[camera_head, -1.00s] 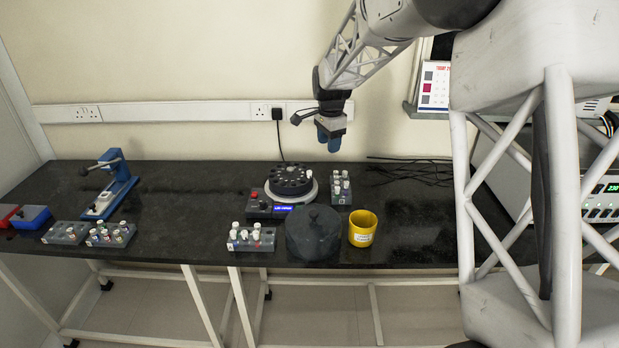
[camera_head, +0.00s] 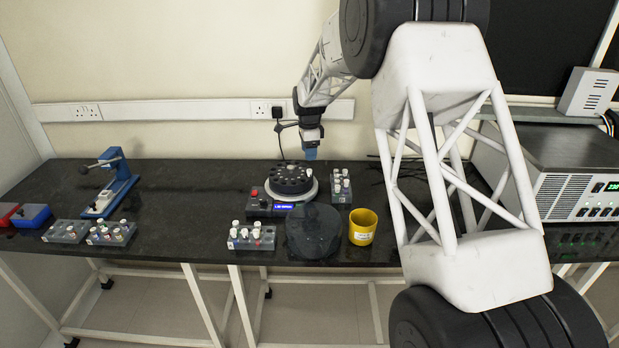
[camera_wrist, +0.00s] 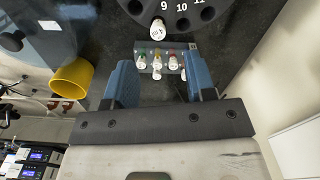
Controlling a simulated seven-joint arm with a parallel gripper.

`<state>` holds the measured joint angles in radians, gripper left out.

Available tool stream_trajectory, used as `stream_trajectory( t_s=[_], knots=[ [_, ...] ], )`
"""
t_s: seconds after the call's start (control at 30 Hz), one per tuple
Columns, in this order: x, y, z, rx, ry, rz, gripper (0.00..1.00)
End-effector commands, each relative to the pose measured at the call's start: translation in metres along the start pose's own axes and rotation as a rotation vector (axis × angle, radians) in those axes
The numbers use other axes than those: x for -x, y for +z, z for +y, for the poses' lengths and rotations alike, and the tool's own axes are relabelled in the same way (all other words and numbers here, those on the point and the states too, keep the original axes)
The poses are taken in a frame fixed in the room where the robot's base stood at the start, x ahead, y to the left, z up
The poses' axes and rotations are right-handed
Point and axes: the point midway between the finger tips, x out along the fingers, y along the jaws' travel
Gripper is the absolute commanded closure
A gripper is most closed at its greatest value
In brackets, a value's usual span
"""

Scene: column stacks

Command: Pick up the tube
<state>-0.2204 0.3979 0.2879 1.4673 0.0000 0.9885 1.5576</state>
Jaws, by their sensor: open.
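My gripper (camera_head: 311,152) is open and empty above the table, just behind and right of the black rotor (camera_head: 291,178). In the wrist view, its two blue fingers (camera_wrist: 160,82) frame a small grey rack (camera_wrist: 158,48) with several capped tubes. One white-capped tube (camera_wrist: 158,29) shows at the rotor's edge near the number 9, beyond the fingertips. The same rack (camera_head: 341,197) stands right of the rotor in the head view. Several tubes also stand in a front rack (camera_head: 252,244) and two left racks. Which tube is meant cannot be told.
A dark round lid (camera_head: 313,232) and a yellow cup (camera_head: 362,227) stand in front of the rotor. A blue press-like tool (camera_head: 110,185) and red and blue boxes (camera_head: 30,216) are at left. Cables lie right of the rotor. The table between the left racks and the rotor is clear.

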Motion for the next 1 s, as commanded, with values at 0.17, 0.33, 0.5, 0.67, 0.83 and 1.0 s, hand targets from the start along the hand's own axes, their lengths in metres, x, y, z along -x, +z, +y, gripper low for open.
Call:
stream_trajectory(
  t_s=[0.17,0.33,0.5,0.67,0.83,1.0],
  knots=[
    [-0.005,0.0,0.0,0.0,0.001,0.0,0.5],
    [-0.019,0.0,0.0,0.0,0.001,0.0,0.5],
    [-0.026,0.0,0.0,0.001,0.0,0.0,0.5],
    [-0.026,0.0,0.0,0.001,0.0,0.0,0.5],
    [-0.028,0.0,0.001,0.001,0.0,0.0,0.5],
    [-0.038,-0.001,0.002,0.001,0.001,0.0,0.5]
  ],
)
